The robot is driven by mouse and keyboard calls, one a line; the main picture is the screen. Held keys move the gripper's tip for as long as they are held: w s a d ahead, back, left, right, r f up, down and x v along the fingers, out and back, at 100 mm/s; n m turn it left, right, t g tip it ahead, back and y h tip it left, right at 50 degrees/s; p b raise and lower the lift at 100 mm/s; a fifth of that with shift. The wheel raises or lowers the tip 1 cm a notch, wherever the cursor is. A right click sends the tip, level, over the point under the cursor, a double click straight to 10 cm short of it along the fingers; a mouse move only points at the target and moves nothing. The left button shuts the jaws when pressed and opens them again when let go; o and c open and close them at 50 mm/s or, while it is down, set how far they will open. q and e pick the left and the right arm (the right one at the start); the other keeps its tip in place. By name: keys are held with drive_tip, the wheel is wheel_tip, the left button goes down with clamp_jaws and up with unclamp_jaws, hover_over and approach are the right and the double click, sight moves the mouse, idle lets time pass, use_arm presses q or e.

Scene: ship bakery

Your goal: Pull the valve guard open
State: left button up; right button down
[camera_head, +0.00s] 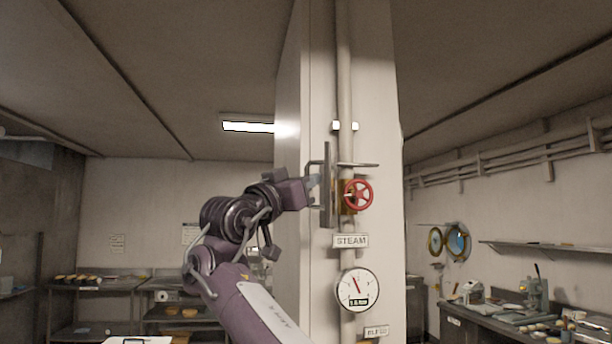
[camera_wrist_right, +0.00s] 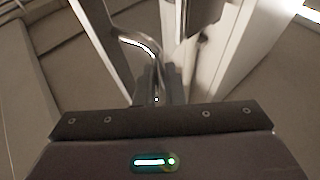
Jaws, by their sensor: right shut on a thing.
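The valve guard (camera_head: 328,212) is a grey plate on the pale column, seen nearly edge-on and standing out to the left of the red valve wheel (camera_head: 358,194). The wheel shows uncovered from the front. The guard's bar handle (camera_head: 309,166) is on its left side. My right gripper (camera_head: 312,184) reaches in from the left and is shut on this handle. In the right wrist view the curved metal handle (camera_wrist_right: 140,43) runs down to the fingers (camera_wrist_right: 157,92), where the exact contact is dark and hard to see. My left gripper is not in view.
A vertical pipe (camera_head: 344,90) runs along the column (camera_head: 385,120). A STEAM label (camera_head: 351,241) and a round gauge (camera_head: 358,290) sit below the wheel. Shelves with baked goods (camera_head: 95,284) stand back left, and a cluttered counter (camera_head: 480,318) is at right.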

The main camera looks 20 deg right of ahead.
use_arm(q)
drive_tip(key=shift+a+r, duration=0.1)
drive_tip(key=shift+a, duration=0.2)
use_arm(e)
drive_tip(key=shift+r, duration=0.1)
drive_tip(key=c, duration=1.8)
unclamp_jaws()
